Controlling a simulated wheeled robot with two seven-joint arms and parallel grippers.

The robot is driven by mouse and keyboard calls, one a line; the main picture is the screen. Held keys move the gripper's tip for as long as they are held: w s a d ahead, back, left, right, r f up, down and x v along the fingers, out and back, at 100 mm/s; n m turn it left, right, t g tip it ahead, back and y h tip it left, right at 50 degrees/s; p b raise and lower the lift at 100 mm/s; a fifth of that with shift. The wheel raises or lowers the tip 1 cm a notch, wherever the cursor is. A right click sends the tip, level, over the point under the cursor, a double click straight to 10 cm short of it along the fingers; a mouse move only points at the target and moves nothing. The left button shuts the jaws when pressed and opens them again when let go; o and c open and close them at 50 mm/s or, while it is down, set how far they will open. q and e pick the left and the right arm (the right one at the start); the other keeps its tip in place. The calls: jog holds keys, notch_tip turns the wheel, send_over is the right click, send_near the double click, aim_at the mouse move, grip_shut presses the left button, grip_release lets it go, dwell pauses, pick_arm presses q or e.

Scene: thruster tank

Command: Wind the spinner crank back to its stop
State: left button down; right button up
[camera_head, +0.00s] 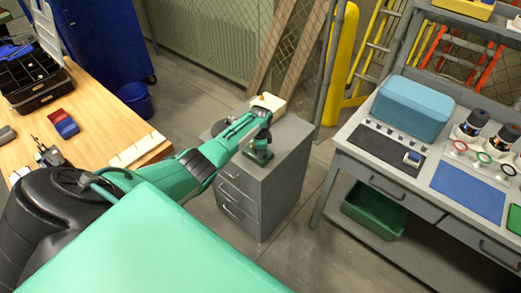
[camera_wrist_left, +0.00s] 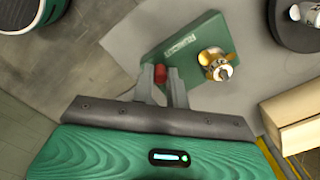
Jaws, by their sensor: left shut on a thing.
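The spinner is a green base plate (camera_wrist_left: 185,50) with light lettering and a brass-and-white hub (camera_wrist_left: 217,66) on it. In the head view the green base (camera_head: 258,156) sits on top of a grey drawer cabinet (camera_head: 262,190), near its front edge. A red crank knob (camera_wrist_left: 160,76) shows between the fingers of my left gripper (camera_wrist_left: 161,80), which is shut on it. The knob is left of the hub in the wrist view. The crank arm between knob and hub is hard to make out. My right gripper is not in view.
A pale wooden block (camera_head: 268,102) and a dark round object (camera_head: 220,128) share the cabinet top with the spinner. A wooden bench (camera_head: 95,130) stands left, and a grey workbench (camera_head: 345,150) with a blue case (camera_head: 412,107) stands right.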

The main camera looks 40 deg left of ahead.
pick_arm(q)
jog(key=shift+a+r, duration=0.1)
jog(key=c, duration=1.4)
grip_release()
notch_tip(320, 180, up, 14)
jog(key=b, duration=0.2)
jog(key=shift+f, duration=0.2)
